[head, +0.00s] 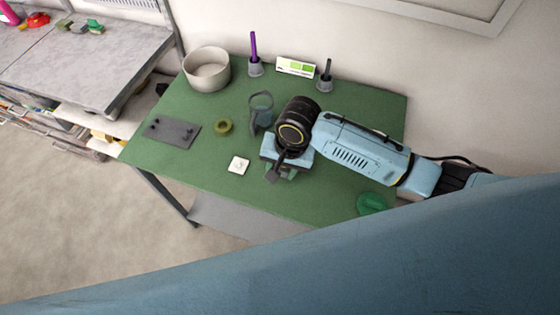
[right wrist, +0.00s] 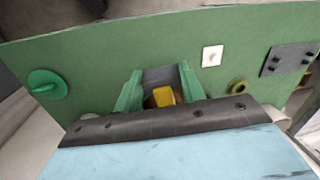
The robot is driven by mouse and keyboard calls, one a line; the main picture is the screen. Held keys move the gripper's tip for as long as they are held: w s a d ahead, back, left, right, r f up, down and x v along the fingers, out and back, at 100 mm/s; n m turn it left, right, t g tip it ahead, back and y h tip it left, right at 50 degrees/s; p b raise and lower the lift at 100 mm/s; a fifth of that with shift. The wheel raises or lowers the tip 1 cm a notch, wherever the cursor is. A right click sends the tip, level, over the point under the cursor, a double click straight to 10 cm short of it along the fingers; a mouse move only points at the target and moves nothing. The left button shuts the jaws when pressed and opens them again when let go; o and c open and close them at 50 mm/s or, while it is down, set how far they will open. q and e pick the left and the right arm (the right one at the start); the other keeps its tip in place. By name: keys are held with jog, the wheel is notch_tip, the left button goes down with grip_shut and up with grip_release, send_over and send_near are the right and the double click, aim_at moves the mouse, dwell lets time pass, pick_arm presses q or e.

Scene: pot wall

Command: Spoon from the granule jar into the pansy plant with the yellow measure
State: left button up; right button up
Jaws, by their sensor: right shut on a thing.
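My right gripper (head: 280,172) is low over the middle of the green table, and its wrist hides much of what is below. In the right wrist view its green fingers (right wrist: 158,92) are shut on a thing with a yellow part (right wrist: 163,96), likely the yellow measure. A dark grey piece (right wrist: 160,75) shows between the fingers; I cannot tell what it belongs to. A grey, see-through vessel (head: 261,110) stands just left of my right wrist; I cannot tell whether it is the granule jar. No pansy flowers are visible. My left gripper is not in view.
A pale round pot (head: 207,69) stands at the back left. Purple-handled (head: 253,48) and black-handled (head: 327,72) tools stand in grey cups beside a card (head: 296,66). An olive ring (head: 223,126), dark plate (head: 172,132), white tile (head: 239,165) and green disc (head: 372,203) lie on the table (head: 200,165).

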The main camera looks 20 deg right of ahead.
jog(key=y, duration=0.2)
jog(key=d+t+y, duration=0.1)
jog(key=y, duration=0.1)
jog(key=shift+s+t, duration=0.2)
jog(key=shift+t, duration=0.1)
jog(key=shift+d+y, duration=0.1)
jog(key=shift+y, duration=0.3)
jog(key=t+y+b, duration=0.1)
jog(key=b, duration=0.5)
jog(key=shift+d+f+m+y, duration=0.1)
jog(key=shift+m+y, duration=0.2)
jog(key=shift+y, duration=0.1)
jog(key=t+y+b, duration=0.1)
jog(key=b, duration=0.2)
jog(key=y+b, duration=0.2)
jog(key=b, duration=0.2)
jog(key=shift+s+d+m+t+y, duration=0.1)
jog(key=shift+d+m+t+y, duration=0.1)
jog(key=shift+m+t+y, duration=0.15)
jog(key=t+y+b, duration=0.1)
jog(key=b, duration=0.4)
jog(key=shift+m+y, duration=0.25)
jog(key=shift+y, duration=0.1)
jog(key=shift+d+t+b, duration=0.1)
jog(key=shift+t+b, duration=0.15)
jog(key=shift+b, duration=0.4)
